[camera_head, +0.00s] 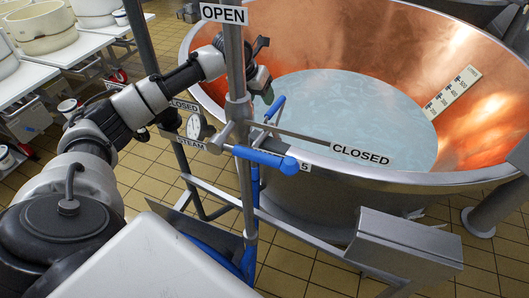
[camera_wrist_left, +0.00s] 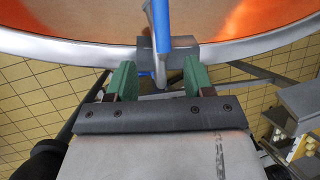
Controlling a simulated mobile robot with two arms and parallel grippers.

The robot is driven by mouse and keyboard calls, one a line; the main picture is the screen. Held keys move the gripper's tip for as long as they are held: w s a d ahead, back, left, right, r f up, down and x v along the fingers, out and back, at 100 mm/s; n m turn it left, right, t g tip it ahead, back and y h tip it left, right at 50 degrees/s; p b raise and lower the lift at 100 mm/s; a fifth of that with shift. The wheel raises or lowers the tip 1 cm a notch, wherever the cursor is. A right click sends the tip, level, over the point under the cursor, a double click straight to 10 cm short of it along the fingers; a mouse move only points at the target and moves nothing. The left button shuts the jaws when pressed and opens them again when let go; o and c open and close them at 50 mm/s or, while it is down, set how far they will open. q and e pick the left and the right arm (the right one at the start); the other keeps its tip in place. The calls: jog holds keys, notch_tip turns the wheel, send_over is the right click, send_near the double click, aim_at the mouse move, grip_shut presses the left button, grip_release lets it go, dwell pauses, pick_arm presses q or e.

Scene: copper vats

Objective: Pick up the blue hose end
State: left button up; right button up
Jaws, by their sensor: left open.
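A short blue piece (camera_head: 275,108), which looks like the hose end, stands at the near rim of the copper vat, beside a steel post. In the left wrist view the blue piece (camera_wrist_left: 161,28) rises ahead, between the lines of the two green fingers, at a grey block on the rim. My left gripper (camera_head: 262,85) is just above and left of it, partly hidden behind the post. Contact with the blue piece cannot be told. My right gripper is not in view.
The steel post (camera_head: 234,60) with signs stands close to my left arm. A thick blue handle (camera_head: 265,158) juts out below, and blue hose (camera_head: 249,262) runs near the floor. The copper vat (camera_head: 440,100) holds pale liquid. A grey box (camera_head: 405,240) sits at its front right.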

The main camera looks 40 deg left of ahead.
aim_at(269, 111)
pick_arm(q)
jog(key=x, duration=0.3)
jog(key=shift+s+f, duration=0.1)
jog(key=shift+p+x, duration=0.4)
jog(key=shift+x, duration=2.3)
jog(key=shift+d, duration=0.15)
grip_shut()
